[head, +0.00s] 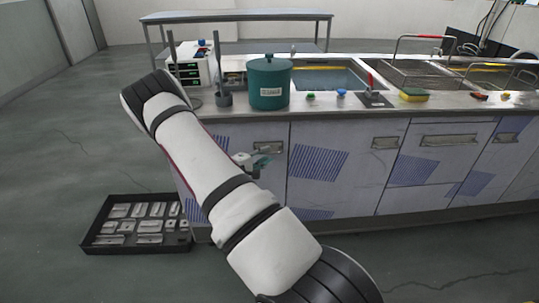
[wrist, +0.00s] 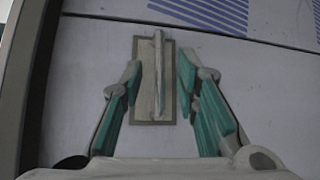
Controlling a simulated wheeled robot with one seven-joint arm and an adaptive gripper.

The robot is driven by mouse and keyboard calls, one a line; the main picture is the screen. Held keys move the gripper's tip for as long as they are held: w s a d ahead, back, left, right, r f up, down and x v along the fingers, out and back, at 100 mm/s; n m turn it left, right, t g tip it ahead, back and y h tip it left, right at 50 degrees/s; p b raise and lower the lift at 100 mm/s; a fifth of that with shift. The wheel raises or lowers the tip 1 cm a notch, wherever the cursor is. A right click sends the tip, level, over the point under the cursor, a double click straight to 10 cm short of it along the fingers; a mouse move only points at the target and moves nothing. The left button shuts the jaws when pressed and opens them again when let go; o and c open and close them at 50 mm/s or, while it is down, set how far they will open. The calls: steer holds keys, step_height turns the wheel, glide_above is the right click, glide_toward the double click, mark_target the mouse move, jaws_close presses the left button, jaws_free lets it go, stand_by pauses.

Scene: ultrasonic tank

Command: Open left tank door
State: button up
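The left tank door (head: 272,184) is the leftmost grey front panel of the long counter, partly hidden behind my arm. It looks shut, flush with the panel beside it. Its handle (head: 268,147) is a bar on a rectangular plate near the upper right of the door. In the wrist view the handle (wrist: 158,75) stands upright in the picture, midway between my fingers. My gripper (head: 254,161) is at the door front, just below and left of the handle. In the wrist view my gripper (wrist: 159,72) is open, teal pads apart on either side, with visible gaps to the handle.
A teal pot (head: 268,84), a sponge (head: 413,95) and small items stand on the counter top. More doors with handles (head: 385,142) continue right. A black tray (head: 95,236) of metal parts lies on the floor at left. Floor in front of the doors is clear.

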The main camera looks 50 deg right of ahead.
mark_target(270, 153)
steer(key=shift+s+d+f, duration=0.1)
steer(key=shift+d, duration=0.7)
steer(key=shift+s+d+f, duration=0.1)
steer(key=shift+d, duration=0.65)
jaws_close()
